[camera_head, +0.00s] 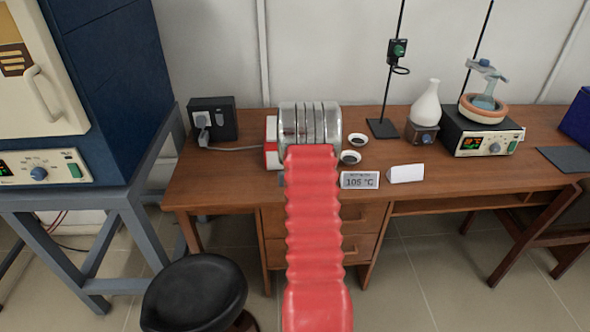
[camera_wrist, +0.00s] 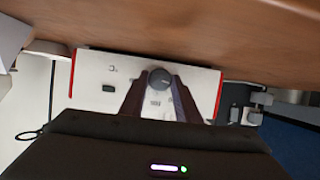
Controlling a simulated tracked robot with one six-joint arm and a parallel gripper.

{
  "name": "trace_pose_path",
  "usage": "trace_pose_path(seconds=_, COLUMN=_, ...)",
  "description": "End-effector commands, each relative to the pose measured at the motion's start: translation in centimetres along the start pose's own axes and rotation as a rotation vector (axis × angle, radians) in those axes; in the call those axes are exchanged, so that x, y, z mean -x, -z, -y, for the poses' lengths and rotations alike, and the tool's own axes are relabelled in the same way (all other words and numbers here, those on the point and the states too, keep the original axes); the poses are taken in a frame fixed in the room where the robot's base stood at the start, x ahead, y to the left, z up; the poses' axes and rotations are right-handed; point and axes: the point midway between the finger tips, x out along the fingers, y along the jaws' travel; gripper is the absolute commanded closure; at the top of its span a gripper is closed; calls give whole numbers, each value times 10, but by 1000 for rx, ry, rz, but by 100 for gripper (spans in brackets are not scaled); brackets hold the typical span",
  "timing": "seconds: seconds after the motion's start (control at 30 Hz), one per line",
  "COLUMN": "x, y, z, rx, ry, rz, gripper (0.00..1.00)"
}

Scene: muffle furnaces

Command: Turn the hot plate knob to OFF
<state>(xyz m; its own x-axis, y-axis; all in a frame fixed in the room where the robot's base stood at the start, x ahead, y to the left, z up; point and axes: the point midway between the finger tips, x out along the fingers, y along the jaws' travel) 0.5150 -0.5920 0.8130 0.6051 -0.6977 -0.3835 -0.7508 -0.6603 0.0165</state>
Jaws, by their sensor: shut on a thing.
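The hot plate is a white box with red sides; its white front panel (camera_wrist: 92,88) fills the middle of the wrist view. The round grey knob (camera_wrist: 160,77) sits on this panel, between the tips of my gripper (camera_wrist: 161,86). My dark fingers reach up to it and are shut on it. Small dark marks and a dark rectangular part show on the panel, too small to read. The knob and my gripper are hidden in the head view.
The wooden table (camera_head: 450,178) also holds a black socket box (camera_head: 212,119), two small dishes, a "105 °C" sign (camera_head: 359,180), a white blank card (camera_head: 406,173), a white flask (camera_head: 427,104) and another heating device (camera_head: 484,132). A black stool (camera_head: 195,293) stands in front; a blue furnace (camera_head: 115,90) is left.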

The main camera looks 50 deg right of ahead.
Motion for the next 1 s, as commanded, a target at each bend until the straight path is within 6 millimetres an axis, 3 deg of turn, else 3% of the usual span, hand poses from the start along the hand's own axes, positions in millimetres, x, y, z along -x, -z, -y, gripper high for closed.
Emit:
trace_pose_path(seconds=0.5, x=0, y=1, z=-2, rx=18, ry=-12, rz=-3, gripper=93)
trace_pose_path(seconds=0.53, x=0, y=1, z=-2, rx=18, ry=-12, rz=-3, gripper=69)
trace_pose_path(seconds=0.77, x=0, y=1, z=-1, rx=19, ry=-10, rz=-2, gripper=53)
trace_pose_path(seconds=1.0, x=0, y=0, z=0, rx=19, ry=-9, rz=-1, gripper=52)
